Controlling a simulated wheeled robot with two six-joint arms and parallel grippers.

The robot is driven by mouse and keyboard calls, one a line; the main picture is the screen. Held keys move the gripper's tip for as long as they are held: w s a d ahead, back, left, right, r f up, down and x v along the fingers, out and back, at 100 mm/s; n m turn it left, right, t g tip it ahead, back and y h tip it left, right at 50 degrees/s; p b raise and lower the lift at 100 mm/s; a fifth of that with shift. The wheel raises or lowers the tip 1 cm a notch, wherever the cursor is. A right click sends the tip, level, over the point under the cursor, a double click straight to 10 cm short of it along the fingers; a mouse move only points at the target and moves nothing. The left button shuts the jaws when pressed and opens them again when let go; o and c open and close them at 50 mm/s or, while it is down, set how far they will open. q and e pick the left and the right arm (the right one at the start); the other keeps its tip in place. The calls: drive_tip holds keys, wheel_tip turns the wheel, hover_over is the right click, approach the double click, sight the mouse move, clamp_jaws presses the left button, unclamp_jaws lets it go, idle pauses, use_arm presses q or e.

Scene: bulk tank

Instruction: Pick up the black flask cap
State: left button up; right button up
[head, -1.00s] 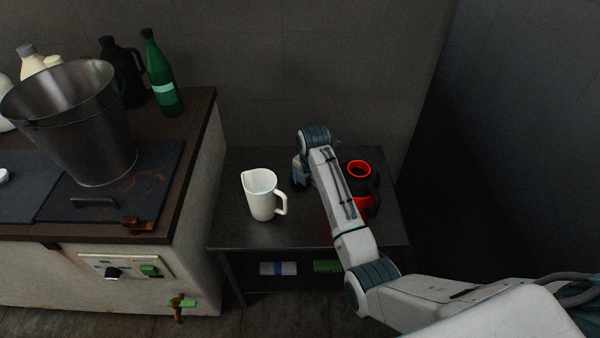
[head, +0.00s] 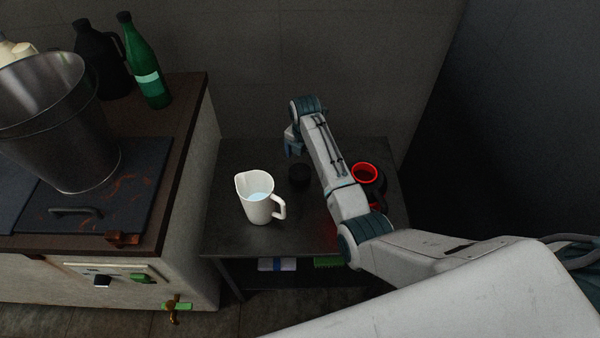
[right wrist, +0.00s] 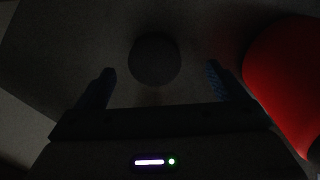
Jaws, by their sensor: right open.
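The black flask cap (head: 299,174) is a small dark disc on the dark side table, between the white jug and my right arm. In the right wrist view the cap (right wrist: 154,60) lies just beyond the two fingertips, roughly centred between them and not held. My right gripper (head: 292,147) is above the table near the cap; the wrist view shows its blue fingers (right wrist: 158,84) spread and empty. The red and black flask (head: 365,174) stands open at the right, partly hidden by my arm. Its red body (right wrist: 290,85) is close to the right finger. My left gripper is not in view.
The white jug (head: 257,199) with clear liquid stands left of the cap on the side table (head: 230,235). At the left, a counter holds a metal bucket (head: 60,130), a green bottle (head: 147,70) and a dark jug. A wall stands behind.

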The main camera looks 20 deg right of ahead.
sight(301, 170)
drive_tip(key=shift+f, duration=0.45)
drive_tip(key=shift+w+f, duration=0.1)
drive_tip(key=shift+f, duration=0.25)
drive_tip(key=f, duration=0.2)
drive_tip(key=a+f, duration=0.1)
drive_tip(key=f, duration=0.1)
drive_tip(key=shift+f, duration=0.4)
drive_tip(key=c, duration=1.1)
